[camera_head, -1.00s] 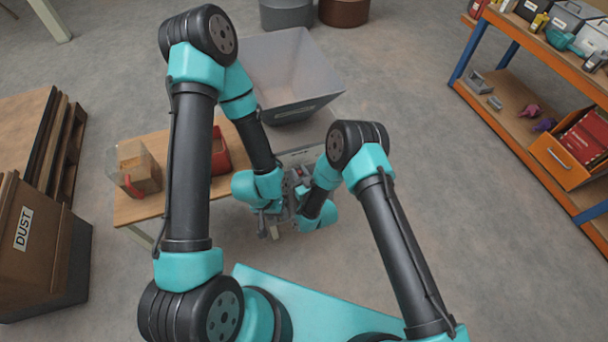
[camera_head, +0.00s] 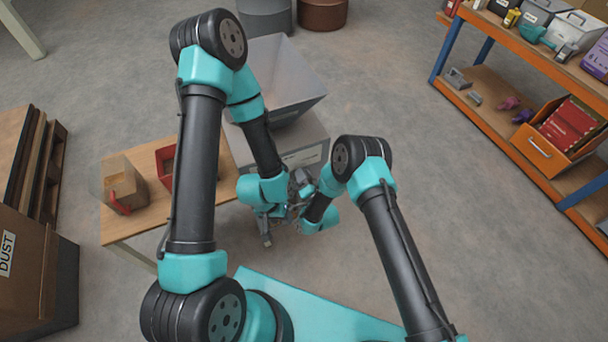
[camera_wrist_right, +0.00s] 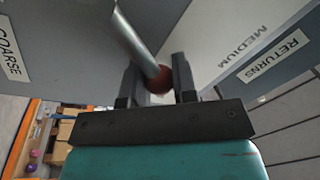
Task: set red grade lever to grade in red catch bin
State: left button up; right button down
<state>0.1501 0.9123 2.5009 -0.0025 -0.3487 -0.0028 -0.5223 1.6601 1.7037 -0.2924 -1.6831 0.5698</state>
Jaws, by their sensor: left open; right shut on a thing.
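The red grade lever is a metal rod (camera_wrist_right: 134,43) with a red ball knob (camera_wrist_right: 159,80) in the right wrist view. My right gripper (camera_wrist_right: 157,84) is shut on the knob, one finger on each side. In the head view my right gripper (camera_head: 301,193) is small and partly hidden by my arms at the front of the grey filler machine (camera_head: 305,155). My left gripper (camera_head: 266,234) is open, lower and to the left of it. The red catch bin (camera_head: 165,166) sits on the wooden table, partly hidden behind my left arm.
The machine carries labels COARSE (camera_wrist_right: 12,49), MEDIUM (camera_wrist_right: 243,48) and RETURNS (camera_wrist_right: 274,56). A carton with a red part (camera_head: 123,185) stands on the wooden table (camera_head: 135,225). A loaded shelf (camera_head: 470,110) stands at right; the floor between is clear.

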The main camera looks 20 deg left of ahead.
jog(key=shift+w+d+f+m, duration=0.1)
jog(key=shift+d+f+m, duration=0.1)
jog(key=shift+m, duration=0.2)
jog(key=c, duration=0.9)
grip_release()
